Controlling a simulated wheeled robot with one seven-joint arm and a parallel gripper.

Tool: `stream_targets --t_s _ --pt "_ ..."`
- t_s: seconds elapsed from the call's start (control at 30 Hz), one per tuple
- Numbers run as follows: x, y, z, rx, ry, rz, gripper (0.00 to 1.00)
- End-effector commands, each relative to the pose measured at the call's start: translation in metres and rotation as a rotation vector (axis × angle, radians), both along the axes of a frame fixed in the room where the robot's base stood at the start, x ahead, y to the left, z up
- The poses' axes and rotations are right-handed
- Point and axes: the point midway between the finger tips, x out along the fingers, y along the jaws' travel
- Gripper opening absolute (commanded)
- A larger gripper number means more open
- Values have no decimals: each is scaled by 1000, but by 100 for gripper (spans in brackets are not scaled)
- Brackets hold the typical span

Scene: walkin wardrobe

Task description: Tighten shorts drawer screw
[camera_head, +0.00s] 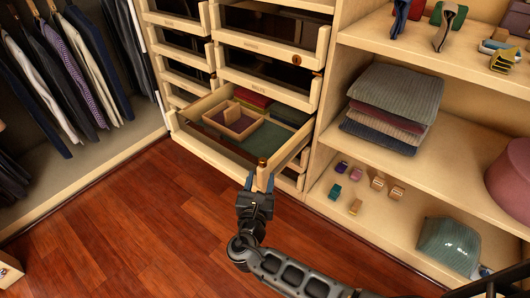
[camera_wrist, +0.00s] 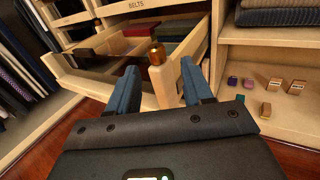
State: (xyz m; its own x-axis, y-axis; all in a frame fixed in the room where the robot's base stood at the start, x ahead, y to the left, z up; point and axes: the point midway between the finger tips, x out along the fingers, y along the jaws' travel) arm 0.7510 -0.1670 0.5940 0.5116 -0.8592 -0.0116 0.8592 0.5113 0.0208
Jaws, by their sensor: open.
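An open wooden drawer (camera_head: 205,146) is pulled out from the drawer unit and also shows in the wrist view (camera_wrist: 88,82). My gripper (camera_head: 260,183) is open at that corner. In the wrist view its blue fingers (camera_wrist: 160,80) stand to either side of the post, with the screw head beyond and between them. I cannot tell whether either finger touches the wood.
The drawer holds a small wooden divider box (camera_head: 233,117) and folded cloth. Closed drawers are above, one reading "BELTS" (camera_head: 259,86). Right shelves hold folded knits (camera_head: 395,95) and small blocks (camera_head: 378,183). Clothes hang at left. The wooden floor (camera_head: 120,225) is clear in front.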

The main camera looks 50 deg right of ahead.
Motion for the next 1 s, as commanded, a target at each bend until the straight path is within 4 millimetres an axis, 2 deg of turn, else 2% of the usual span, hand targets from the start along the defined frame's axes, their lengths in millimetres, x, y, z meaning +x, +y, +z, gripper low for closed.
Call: stream_targets --t_s 0.07,0.17,0.6,1.0 --pt "4 3 5 -16 9 9 50" --pt "8 -3 4 -22 13 8 50" --pt "39 -54 3 -19 11 7 50" --pt "43 -61 4 -20 12 9 50"
